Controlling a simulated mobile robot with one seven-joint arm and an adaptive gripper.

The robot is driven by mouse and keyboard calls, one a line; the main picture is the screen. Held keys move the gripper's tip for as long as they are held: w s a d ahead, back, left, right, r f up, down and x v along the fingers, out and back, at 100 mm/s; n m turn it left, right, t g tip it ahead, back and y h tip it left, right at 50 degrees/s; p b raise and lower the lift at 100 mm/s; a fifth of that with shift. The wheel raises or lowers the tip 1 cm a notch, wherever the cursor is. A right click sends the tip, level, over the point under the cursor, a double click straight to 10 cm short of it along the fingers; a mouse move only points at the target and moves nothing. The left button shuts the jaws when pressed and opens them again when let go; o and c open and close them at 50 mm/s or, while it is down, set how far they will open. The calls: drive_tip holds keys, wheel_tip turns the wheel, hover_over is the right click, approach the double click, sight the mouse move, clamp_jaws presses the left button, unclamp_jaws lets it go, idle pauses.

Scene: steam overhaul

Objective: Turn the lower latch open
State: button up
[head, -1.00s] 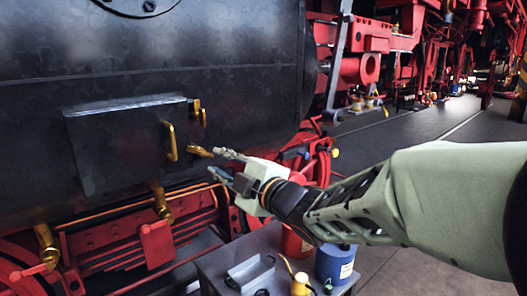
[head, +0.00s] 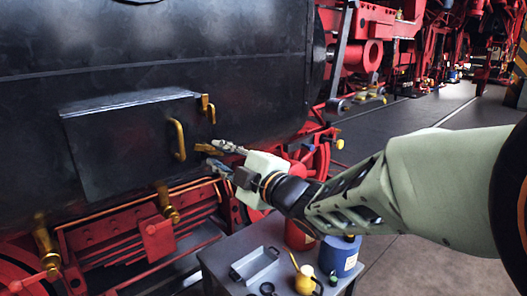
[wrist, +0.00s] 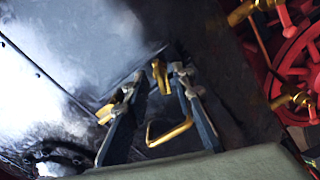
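The lower latch (head: 207,149) is a brass tab beside the lower right edge of the black hatch door (head: 120,150). My gripper (head: 218,156) is open, its fingers pointing left at this latch. In the wrist view the lower latch (wrist: 160,76) appears between the fingertips of my gripper (wrist: 152,82), apparently held by neither. The upper latch (head: 208,108) sits at the door's upper right edge; in the wrist view it is the brass piece (wrist: 110,106) by the left finger. The brass door handle (head: 178,140) is left of the latches.
Red wheels (wrist: 305,62) and brass fittings lie right and below the latch. A grey cart (head: 220,258) below my arm carries a metal tray, a yellow can (head: 305,280), a red can and a blue can (head: 339,257). Floor at right is open.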

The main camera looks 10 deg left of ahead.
idle(0.3)
clamp_jaws()
drive_tip(key=shift+m, duration=0.3)
drive_tip(key=shift+m+b, duration=0.6)
drive_tip(key=shift+m, duration=0.4)
drive_tip(key=m, duration=0.3)
drive_tip(key=shift+m, duration=0.3)
drive_tip(key=m, duration=0.3)
drive_tip(key=shift+r+m, duration=0.1)
drive_tip(key=shift+m, duration=0.2)
drive_tip(key=shift+m+p, duration=0.55)
drive_tip(key=shift+m, duration=1.05)
